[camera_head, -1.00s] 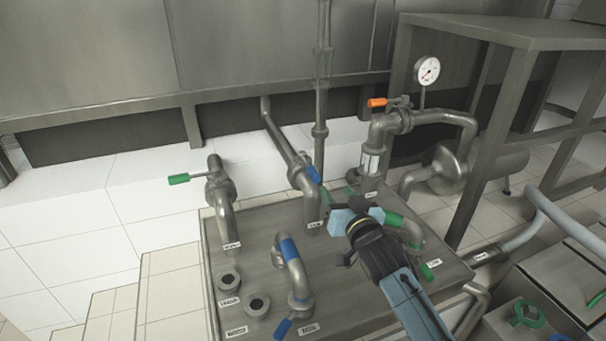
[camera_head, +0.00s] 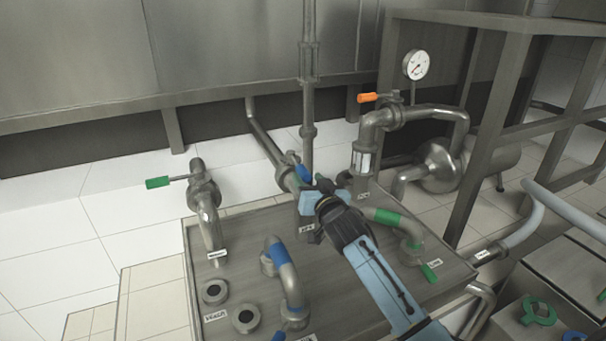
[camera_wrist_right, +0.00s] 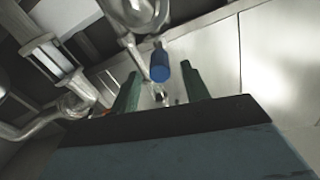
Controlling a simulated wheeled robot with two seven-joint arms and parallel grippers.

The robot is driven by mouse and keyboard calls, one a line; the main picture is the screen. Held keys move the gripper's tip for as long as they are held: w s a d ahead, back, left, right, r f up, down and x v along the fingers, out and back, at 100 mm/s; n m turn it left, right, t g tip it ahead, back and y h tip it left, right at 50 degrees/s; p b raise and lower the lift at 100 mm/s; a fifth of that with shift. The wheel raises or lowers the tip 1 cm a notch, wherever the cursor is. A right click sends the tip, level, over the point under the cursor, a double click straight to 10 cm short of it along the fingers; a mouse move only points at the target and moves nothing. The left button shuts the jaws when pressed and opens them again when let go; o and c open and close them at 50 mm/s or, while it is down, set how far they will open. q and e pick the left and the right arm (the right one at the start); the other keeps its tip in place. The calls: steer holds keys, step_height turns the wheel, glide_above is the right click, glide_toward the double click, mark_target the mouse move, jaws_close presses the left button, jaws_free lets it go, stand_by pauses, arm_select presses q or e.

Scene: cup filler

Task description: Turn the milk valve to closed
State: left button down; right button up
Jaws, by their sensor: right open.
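A valve with a blue handle (camera_head: 303,173) sits on the middle upright pipe at the back of the steel table. The pipe labels are too small to read, so I cannot confirm which valve is milk. My right gripper (camera_head: 314,182) is at this handle, its arm reaching in from the lower right and hiding part of the pipe. In the right wrist view, the blue handle (camera_wrist_right: 160,67) stands between the two green fingers of my right gripper (camera_wrist_right: 160,78). The fingers are open, with a gap on each side of the handle. My left gripper is not in view.
A green-handled valve (camera_head: 158,183) is on the left pipe, and an orange-handled valve (camera_head: 369,97) is behind right near a gauge (camera_head: 416,65). A blue-banded bent pipe (camera_head: 280,252) and a green-banded one (camera_head: 385,215) stand on the steel table (camera_head: 345,290).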

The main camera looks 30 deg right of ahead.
mark_target(303, 172)
steer(key=shift+w+d, duration=0.2)
steer(key=shift+w, duration=2.15)
steer(key=shift+c, duration=0.4)
jaws_close()
